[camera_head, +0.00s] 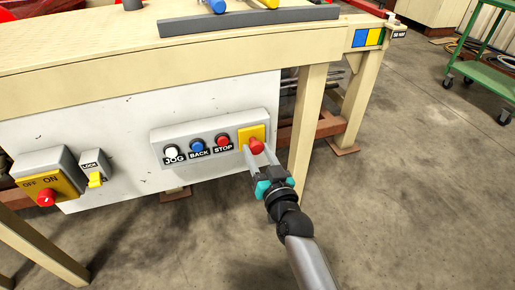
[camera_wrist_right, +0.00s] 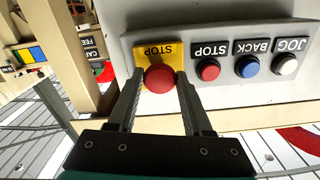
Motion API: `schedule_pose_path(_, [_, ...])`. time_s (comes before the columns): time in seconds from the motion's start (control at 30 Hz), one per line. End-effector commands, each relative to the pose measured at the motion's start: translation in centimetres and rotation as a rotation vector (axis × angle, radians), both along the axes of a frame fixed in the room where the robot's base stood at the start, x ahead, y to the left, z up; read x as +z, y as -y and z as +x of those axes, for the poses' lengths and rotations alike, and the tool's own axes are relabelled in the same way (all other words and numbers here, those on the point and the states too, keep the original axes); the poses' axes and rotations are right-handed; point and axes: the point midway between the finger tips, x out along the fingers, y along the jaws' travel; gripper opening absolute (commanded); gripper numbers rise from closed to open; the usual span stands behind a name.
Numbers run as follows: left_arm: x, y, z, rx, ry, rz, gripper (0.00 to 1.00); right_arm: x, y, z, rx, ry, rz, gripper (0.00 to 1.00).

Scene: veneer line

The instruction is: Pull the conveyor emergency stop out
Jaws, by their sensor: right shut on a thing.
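The emergency stop is a red mushroom button (camera_head: 256,146) on a yellow plate (camera_head: 245,133) at the right end of a grey control box (camera_head: 187,138). In the right wrist view the red button (camera_wrist_right: 159,79) sits between the fingertips, in front of the yellow plate marked STOP (camera_wrist_right: 175,52). My right gripper (camera_head: 258,151) is at the button, with one finger on each side of it, shut on it. It also shows in the right wrist view (camera_wrist_right: 159,85). How far the button stands out cannot be told. My left gripper is not in view.
White JOG (camera_head: 172,152), blue BACK (camera_head: 197,146) and red STOP (camera_head: 222,140) buttons sit left of the emergency stop. A yellow switch with a red knob (camera_head: 46,198) is further left. A table leg (camera_head: 307,130) stands close right of the box.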

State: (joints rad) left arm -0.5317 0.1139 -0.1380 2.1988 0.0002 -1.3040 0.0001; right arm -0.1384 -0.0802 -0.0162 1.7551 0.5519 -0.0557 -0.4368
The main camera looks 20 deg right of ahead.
Motion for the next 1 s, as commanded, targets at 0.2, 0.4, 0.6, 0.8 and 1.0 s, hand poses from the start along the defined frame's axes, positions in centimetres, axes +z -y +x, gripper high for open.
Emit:
schedule_pose_path(0.2, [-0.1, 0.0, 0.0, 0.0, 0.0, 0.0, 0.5, -0.2, 0.0, -0.2, 0.0, -0.003, 0.001, 0.0])
schedule_pose_path(0.4, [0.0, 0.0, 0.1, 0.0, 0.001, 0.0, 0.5, -0.2, 0.0, -0.2, 0.0, -0.003, 0.001, 0.64])
schedule_pose_path(0.6, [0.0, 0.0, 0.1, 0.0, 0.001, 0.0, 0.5, -0.1, 0.0, -0.1, 0.0, -0.002, 0.0, 0.81])
schedule_pose_path(0.8, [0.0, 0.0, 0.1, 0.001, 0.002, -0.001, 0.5, -0.1, 0.0, -0.2, 0.0, -0.002, 0.0, 0.81])
schedule_pose_path(1.0, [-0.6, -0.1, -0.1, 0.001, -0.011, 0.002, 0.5, -0.1, 0.1, -1.4, 0.001, -0.005, -0.003, 0.81])
